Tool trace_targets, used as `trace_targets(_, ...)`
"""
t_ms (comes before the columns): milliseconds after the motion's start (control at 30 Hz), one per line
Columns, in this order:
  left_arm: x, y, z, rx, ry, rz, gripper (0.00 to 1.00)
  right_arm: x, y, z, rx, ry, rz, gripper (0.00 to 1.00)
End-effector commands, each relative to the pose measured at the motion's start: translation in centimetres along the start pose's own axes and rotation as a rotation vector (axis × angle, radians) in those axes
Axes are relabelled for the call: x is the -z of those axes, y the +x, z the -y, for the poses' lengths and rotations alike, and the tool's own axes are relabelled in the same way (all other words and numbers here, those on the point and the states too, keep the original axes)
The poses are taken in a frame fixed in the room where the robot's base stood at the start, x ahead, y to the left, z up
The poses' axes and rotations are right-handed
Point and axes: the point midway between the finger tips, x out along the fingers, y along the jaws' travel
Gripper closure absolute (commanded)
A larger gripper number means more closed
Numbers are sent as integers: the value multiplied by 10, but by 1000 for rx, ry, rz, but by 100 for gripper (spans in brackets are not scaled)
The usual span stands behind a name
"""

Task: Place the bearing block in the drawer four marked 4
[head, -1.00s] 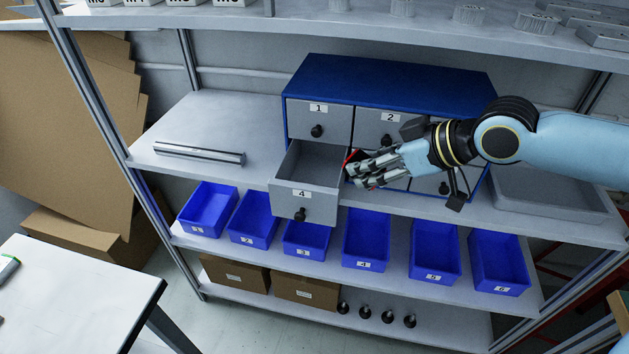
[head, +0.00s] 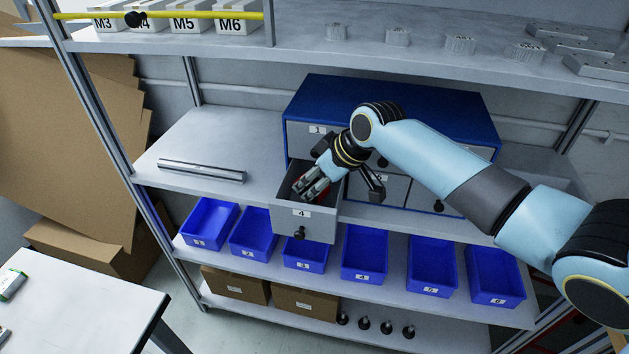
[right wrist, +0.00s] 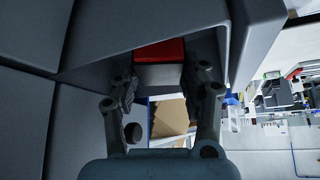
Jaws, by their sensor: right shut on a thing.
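The drawer marked 4 (head: 318,226) is pulled out from the blue cabinet (head: 400,98). My right gripper (head: 313,189) reaches down into this drawer from above, its fingers at or inside the drawer opening. In the right wrist view, the gripper (right wrist: 159,82) is shut on the bearing block (right wrist: 160,73), which shows a red face and a pale grey side between the fingertips. Drawer walls surround the block there. I cannot tell whether the block touches the drawer floor. In the head view the fingers mostly hide it. My left gripper is not in view.
Drawer 1 (head: 306,142) is shut just above. A metal bar (head: 202,171) lies on the shelf to the left. Several blue bins (head: 363,253) stand on the shelf below. The upper shelf (head: 400,68) overhangs the cabinet. The shelf left of the drawer is mostly clear.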

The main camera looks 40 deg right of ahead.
Motion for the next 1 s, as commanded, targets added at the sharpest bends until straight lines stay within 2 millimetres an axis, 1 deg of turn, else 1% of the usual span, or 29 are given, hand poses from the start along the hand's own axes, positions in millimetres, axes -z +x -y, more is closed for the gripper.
trace_targets(33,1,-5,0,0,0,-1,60,-2,4,1,2,3,26,94)
trace_targets(100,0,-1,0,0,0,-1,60,-12,16,1,2,3,22,94)
trace_targets(200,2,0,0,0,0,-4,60,-16,23,1,1,2,19,94)
trace_targets(500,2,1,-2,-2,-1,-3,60,-16,24,0,-1,0,15,94)
trace_targets(967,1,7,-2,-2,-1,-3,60,-23,34,0,-1,0,15,94)
trace_targets(1000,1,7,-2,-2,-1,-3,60,-23,34,0,-1,0,16,55)
